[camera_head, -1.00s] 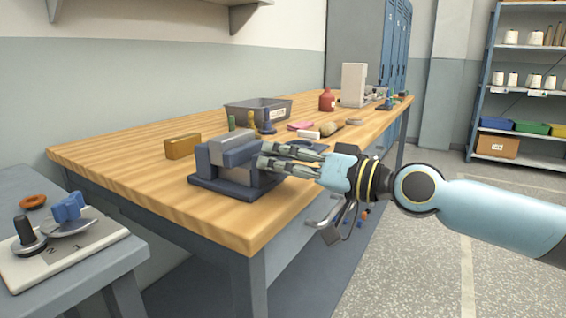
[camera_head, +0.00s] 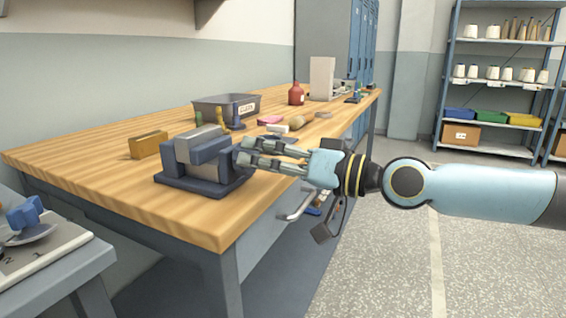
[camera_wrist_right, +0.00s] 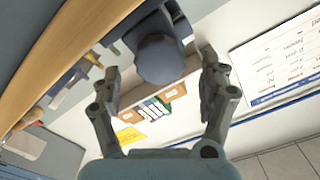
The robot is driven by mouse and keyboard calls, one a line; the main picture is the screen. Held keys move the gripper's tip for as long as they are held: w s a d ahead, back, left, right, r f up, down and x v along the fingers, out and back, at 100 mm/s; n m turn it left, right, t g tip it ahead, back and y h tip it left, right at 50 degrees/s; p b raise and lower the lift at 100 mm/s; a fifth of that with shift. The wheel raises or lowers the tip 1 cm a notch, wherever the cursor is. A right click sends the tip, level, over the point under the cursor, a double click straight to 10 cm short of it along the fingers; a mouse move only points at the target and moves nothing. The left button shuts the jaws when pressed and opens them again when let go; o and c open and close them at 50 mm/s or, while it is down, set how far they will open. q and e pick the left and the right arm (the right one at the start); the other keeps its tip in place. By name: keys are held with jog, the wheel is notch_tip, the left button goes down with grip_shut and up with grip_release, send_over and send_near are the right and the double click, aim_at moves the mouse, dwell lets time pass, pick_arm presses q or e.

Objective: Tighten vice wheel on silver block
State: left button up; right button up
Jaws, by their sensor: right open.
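The dark blue-grey vice (camera_head: 205,180) stands near the front edge of the wooden bench. A silver-grey block (camera_head: 198,137) sits upright between its jaws. My right gripper (camera_head: 243,152) is at the right side of the vice, fingers pointing left at it. In the right wrist view, the open fingers (camera_wrist_right: 163,78) stand either side of a round dark grey part (camera_wrist_right: 160,60), which looks like the vice wheel. A gap shows on each side of it. My left gripper is not in view.
A brass-coloured block (camera_head: 148,145) lies left of the vice. Behind are a grey bin (camera_head: 226,106), a red bottle (camera_head: 296,94) and small items. A low side table (camera_head: 45,262) stands at the left. The bench front left of the vice is clear.

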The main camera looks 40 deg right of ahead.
jog(key=shift+v, duration=2.15)
